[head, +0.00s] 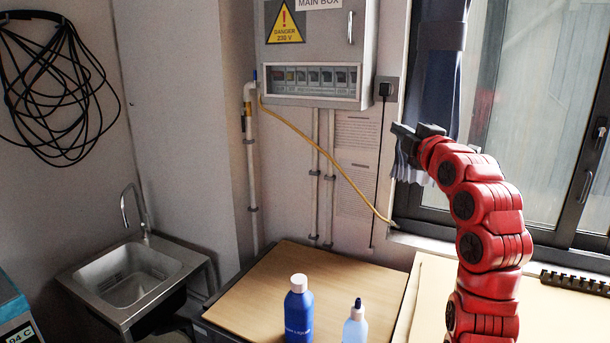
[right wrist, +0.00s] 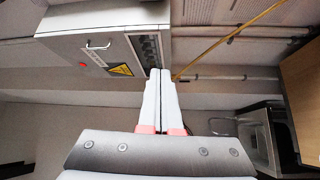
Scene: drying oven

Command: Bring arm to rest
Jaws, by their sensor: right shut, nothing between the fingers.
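My right arm (head: 487,222) is red and rises from the bottom right of the head view, raised above the table and bent to the left at the top. My right gripper (head: 404,132) is at its upper end, in front of the window frame and curtain. In the right wrist view the two fingers of the right gripper (right wrist: 161,76) lie side by side, shut with nothing between them. The gripper touches nothing that I can see. My left gripper is not in view.
A wooden table (head: 254,297) holds a blue bottle (head: 299,315) and a light-blue bottle (head: 355,326). A grey electrical box (head: 315,55) hangs on the wall, with a yellow cable (head: 330,160) below it. A metal sink (head: 130,275) stands at left. The window (head: 540,110) is behind the arm.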

